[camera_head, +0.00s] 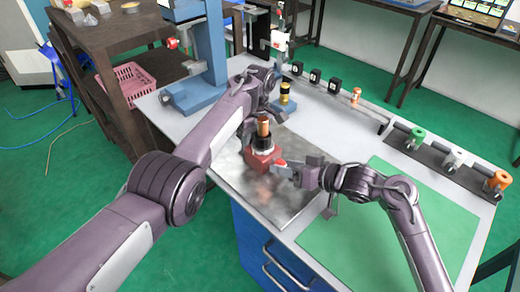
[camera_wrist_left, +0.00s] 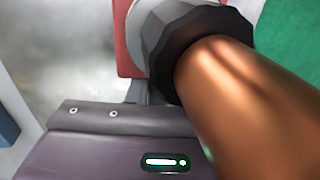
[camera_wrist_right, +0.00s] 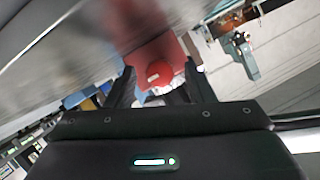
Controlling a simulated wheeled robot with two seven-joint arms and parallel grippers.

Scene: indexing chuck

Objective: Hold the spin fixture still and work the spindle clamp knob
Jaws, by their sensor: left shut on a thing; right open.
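The spin fixture stands on a metal plate (camera_head: 228,180), with a red base (camera_head: 262,162), a dark collar (camera_head: 264,141) and an upright copper-coloured bar (camera_head: 263,127). In the left wrist view the copper bar (camera_wrist_left: 245,100) and the grey-black collar (camera_wrist_left: 165,45) fill much of the picture. My left gripper (camera_head: 248,130) is shut on the fixture at its far left side; its fingertips are mostly hidden. My right gripper (camera_head: 285,168) is open, low at the fixture's right side. The red clamp knob (camera_wrist_right: 160,74), with a pale mark, shows between its fingers; contact is unclear.
A blue press-like stand (camera_head: 205,60) is at the back left of the table. A rail with black blocks (camera_head: 315,76) runs behind the fixture.

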